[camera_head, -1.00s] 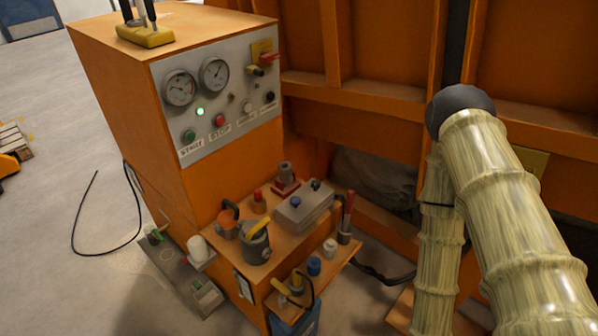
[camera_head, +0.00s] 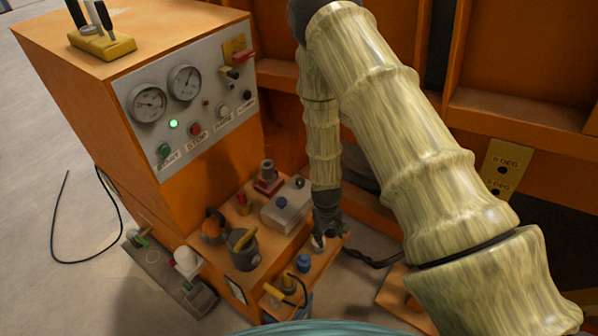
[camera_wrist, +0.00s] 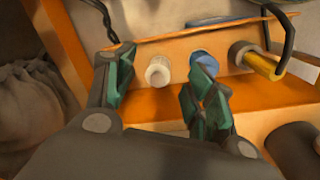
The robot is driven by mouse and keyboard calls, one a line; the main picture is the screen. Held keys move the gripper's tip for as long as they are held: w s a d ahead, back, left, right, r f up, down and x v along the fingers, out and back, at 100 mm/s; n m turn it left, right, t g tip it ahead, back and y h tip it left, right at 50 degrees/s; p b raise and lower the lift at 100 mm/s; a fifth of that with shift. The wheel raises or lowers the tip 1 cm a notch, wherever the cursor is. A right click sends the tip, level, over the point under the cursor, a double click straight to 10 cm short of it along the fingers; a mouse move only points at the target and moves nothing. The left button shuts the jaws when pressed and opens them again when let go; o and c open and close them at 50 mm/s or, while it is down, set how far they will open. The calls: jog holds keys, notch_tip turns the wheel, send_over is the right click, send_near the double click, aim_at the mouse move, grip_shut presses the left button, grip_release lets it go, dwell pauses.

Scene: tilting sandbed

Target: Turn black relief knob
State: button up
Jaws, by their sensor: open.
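My gripper (camera_head: 325,226) hangs over the right end of the lower shelf; its fingers are open and empty. In the wrist view my gripper (camera_wrist: 163,72) has a white knob (camera_wrist: 158,71) in the gap between its fingers, with no clear contact. A blue knob (camera_wrist: 205,62) is partly behind the right finger. Two small black knobs show in the head view: one on the gauge panel (camera_head: 248,95), one on the grey box (camera_head: 299,183). I cannot tell which is the relief knob. My gripper is apart from both.
The orange console (camera_head: 70,110) carries a panel with two gauges and labelled buttons. A grey pot (camera_head: 243,250) and a yellow-handled valve (camera_head: 288,283) stand left of my gripper. A black cable (camera_head: 368,259) lies to the right. An orange framed wall stands behind.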

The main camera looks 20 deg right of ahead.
jog(key=w+a+r+n+p, duration=0.1)
jog(key=w+r+p, duration=0.1)
jog(key=w+r, duration=0.8)
jog(key=n+y+p, duration=0.1)
send_near(300, 180)
jog(key=shift+s+d+f+p, duration=0.1)
jog(key=shift+f+p, duration=0.9)
jog(key=shift+f, duration=1.3)
jog(key=shift+s+f+p, duration=0.1)
jog(key=shift+f+p, duration=0.85)
jog(key=shift+f, duration=1.4)
jog(key=c, duration=1.1)
